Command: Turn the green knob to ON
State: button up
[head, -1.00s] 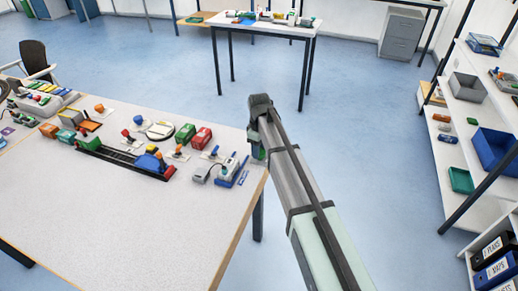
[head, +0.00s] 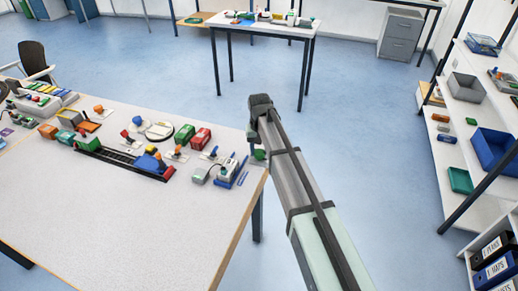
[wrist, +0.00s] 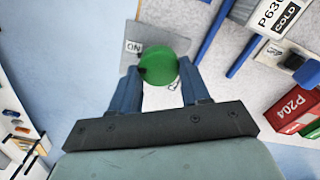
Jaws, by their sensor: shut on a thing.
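The green knob (wrist: 158,64) is round and sits on a grey plate (wrist: 150,32) in the wrist view. An ON label (wrist: 133,46) is on the plate at the knob's upper left. A second label below the knob is mostly hidden. My gripper (wrist: 160,82) has its two blue fingers shut on the knob, one on each side. A small dark mark shows at the knob's left edge, near the left finger. In the head view the knob (head: 259,155) shows as a small green patch below my wrist, at the table's right edge.
Left of the knob on the white table (head: 120,215) stand a grey device (head: 229,171) with blue bars and several toy containers and levers. A red P204 block (wrist: 297,108) is right of my gripper in the wrist view. Open floor lies right of the table.

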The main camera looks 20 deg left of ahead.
aim_at(260, 151)
jog(key=shift+m, duration=1.2)
jog(key=o, duration=1.1)
jog(key=shift+c, duration=0.2)
jog(key=shift+r, duration=0.15)
notch_tip(260, 151, up, 14)
jog(key=shift+f, duration=0.2)
jog(key=shift+d, duration=0.1)
